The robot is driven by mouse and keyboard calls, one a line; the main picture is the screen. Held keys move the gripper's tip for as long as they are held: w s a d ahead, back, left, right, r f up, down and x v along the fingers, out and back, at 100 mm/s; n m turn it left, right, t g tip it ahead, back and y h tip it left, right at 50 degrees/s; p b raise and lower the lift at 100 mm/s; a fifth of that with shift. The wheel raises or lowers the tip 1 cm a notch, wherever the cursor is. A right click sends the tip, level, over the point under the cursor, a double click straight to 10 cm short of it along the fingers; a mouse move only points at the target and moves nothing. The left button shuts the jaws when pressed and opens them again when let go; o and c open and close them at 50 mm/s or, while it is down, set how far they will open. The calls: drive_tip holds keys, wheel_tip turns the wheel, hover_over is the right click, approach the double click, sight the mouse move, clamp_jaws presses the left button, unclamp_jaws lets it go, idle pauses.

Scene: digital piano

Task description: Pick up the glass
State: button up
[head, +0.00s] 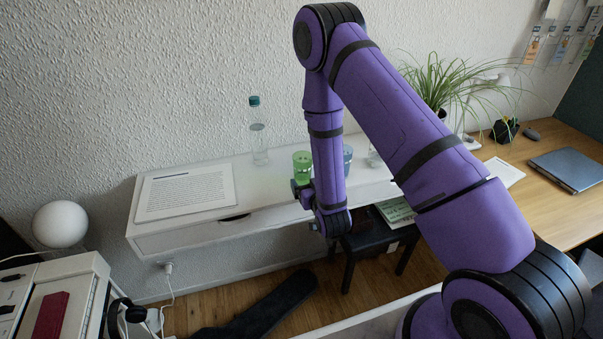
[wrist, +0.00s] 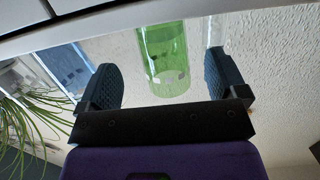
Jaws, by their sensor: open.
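A green transparent glass (head: 302,162) stands upright on the white shelf-desk (head: 262,177). In the wrist view the green glass (wrist: 165,52) shows between the two spread dark fingers of my gripper (wrist: 160,68), with a visible gap on each side. In the head view my gripper (head: 301,190) is low at the desk's front side, just in front of the green glass, partly hidden by my arm. My gripper is open and holds nothing. A blue glass (head: 347,157) stands to the right, partly behind my arm; it also shows in the wrist view (wrist: 62,62).
A clear glass (head: 374,158) stands further right, partly behind my arm. A bottle with a teal cap (head: 259,140) stands behind and left of the green glass. A sheet of text (head: 186,191) lies at the left. A dark stool (head: 379,236) stands below the desk.

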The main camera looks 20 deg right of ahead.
sight(306, 176)
drive_tip(key=shift+w+a+f, duration=0.1)
drive_tip(key=shift+w+f, duration=0.1)
drive_tip(key=shift+w, duration=1.35)
drive_tip(key=shift+w+f, duration=0.15)
drive_tip(key=shift+w, duration=1.35)
drive_tip(key=c, duration=1.1)
drive_tip(key=shift+r, duration=0.2)
